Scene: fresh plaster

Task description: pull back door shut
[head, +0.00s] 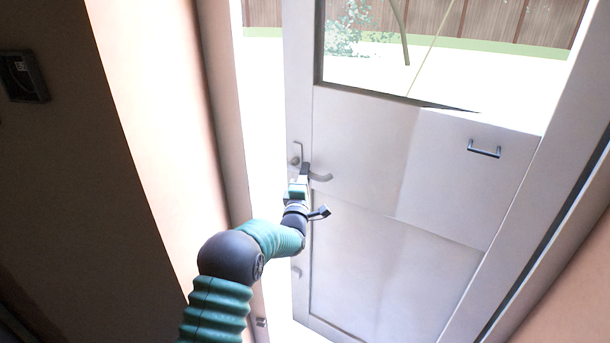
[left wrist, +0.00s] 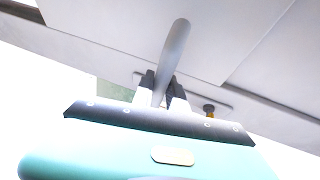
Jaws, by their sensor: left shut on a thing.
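The back door (head: 370,150) is a pale panelled door with a window in its upper half. It stands ajar, with a bright gap between its left edge and the frame. A lever handle (head: 320,177) sits near its left edge. My left gripper (head: 304,170) is at this handle. In the left wrist view the handle (left wrist: 176,55) runs up from between the two dark fingers of the left gripper (left wrist: 165,92), which are shut on it. My right gripper is in neither view.
A small bar handle (head: 484,149) is on the door's right side. The door frame (head: 218,110) and wall stand close left of my arm. A dark wall panel (head: 23,76) is at the far left. Outside are a wooden fence (head: 460,18) and grass.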

